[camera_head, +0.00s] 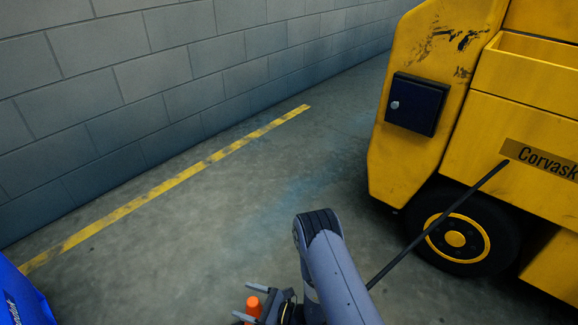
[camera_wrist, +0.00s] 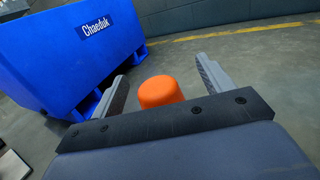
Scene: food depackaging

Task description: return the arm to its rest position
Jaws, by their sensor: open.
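My gripper (camera_head: 250,298) is at the bottom of the head view, at the end of my grey arm, low in front of me. In the wrist view its two grey fingers (camera_wrist: 161,72) stand wide apart. An orange rounded cylinder (camera_wrist: 160,93) shows between them, with a visible gap on each side. It also shows in the head view (camera_head: 253,307). I cannot tell whether it is part of my gripper or a separate thing. The gripper's lower part is cut off by the head view's bottom edge.
A blue bin (camera_wrist: 70,50) labelled Chaeduk stands left of my gripper. A yellow vehicle (camera_head: 420,160) labelled Corvask stands at right, with a thin black rod (camera_head: 440,225) in front. A block wall (camera_head: 150,90) and yellow floor line (camera_head: 190,172) lie beyond open floor.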

